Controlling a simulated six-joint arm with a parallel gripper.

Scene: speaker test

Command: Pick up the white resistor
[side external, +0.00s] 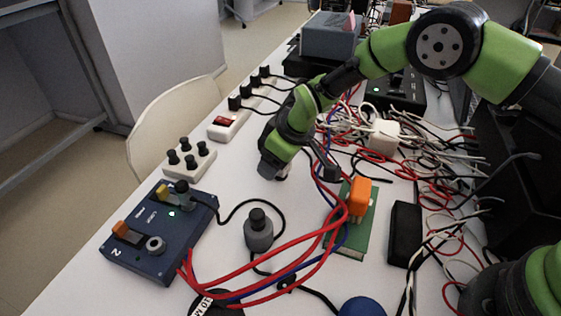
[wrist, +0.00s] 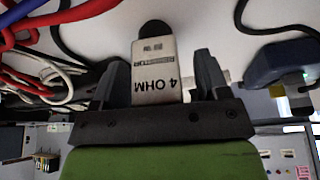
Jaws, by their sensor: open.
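The white resistor (wrist: 155,72), marked "4 OHM" and with a dark round end, is between the two fingers of my gripper (wrist: 160,78) in the wrist view. The fingers are open, with a gap visible on each side of the resistor. In the side external view my gripper (side external: 272,168) is low over the white table, near its middle. There it hides most or all of the resistor.
A blue box with switches (side external: 160,232) and a grey weight-like knob (side external: 258,232) stand in front. A green board with an orange block (side external: 360,197) is to the right. A power strip (side external: 232,118) and tangled cables (side external: 440,180) lie behind and right.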

